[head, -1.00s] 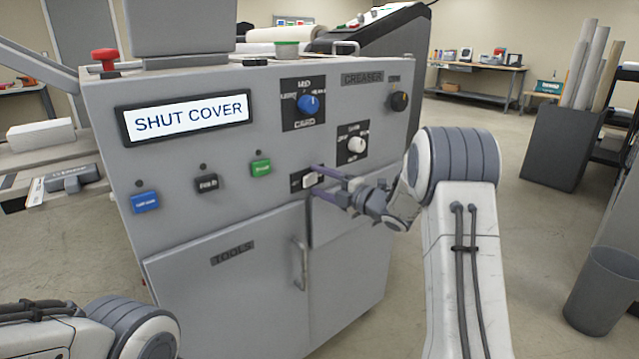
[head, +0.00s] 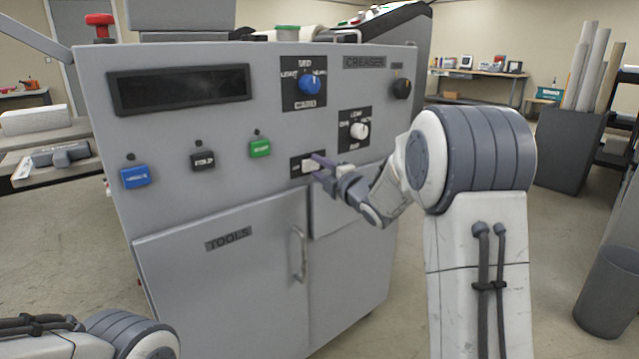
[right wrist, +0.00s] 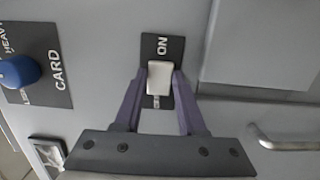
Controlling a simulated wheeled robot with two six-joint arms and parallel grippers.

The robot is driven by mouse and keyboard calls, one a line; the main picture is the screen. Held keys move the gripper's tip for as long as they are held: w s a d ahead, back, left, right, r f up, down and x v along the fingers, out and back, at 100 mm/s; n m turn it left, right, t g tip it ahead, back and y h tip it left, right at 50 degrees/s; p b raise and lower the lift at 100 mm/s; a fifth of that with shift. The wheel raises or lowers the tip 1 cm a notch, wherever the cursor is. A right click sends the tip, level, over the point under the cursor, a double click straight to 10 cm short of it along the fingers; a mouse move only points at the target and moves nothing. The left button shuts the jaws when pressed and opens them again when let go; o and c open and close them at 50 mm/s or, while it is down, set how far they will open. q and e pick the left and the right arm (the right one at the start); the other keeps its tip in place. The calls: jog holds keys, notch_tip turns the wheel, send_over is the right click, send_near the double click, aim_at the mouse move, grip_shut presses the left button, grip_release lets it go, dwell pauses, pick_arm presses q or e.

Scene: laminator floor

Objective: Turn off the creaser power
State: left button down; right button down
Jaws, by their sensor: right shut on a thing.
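The creaser (head: 220,200) is a grey cabinet in front of me. Its display (head: 180,89) is dark and blank. A white power rocker switch (head: 309,167) sits on a small dark plate low on the panel. In the right wrist view the switch (right wrist: 160,77) lies between the fingertips, below the word ON on its plate (right wrist: 163,48); the label at its other end is partly hidden. My right gripper (head: 317,165) is at the switch, its purple fingers shut on its sides, as the right wrist view also shows (right wrist: 160,88). My left gripper is outside the view; only part of my left arm shows.
Around the switch are a blue knob (head: 310,84), a white knob (head: 359,131), a black knob (head: 401,88) and green (head: 260,148), black (head: 203,161) and blue (head: 136,177) buttons. A door handle (head: 298,254) sticks out below. Open floor lies to the right, before a bin (head: 608,292).

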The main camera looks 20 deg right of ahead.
jog(key=shift+h, duration=0.3)
jog(key=shift+c, duration=2.4)
grip_release()
jog(key=s+d, duration=0.1)
jog(key=s, duration=0.9)
jog(key=shift+s+d+p, duration=0.2)
jog(key=shift+d+p, duration=0.1)
jog(key=shift+d, duration=0.1)
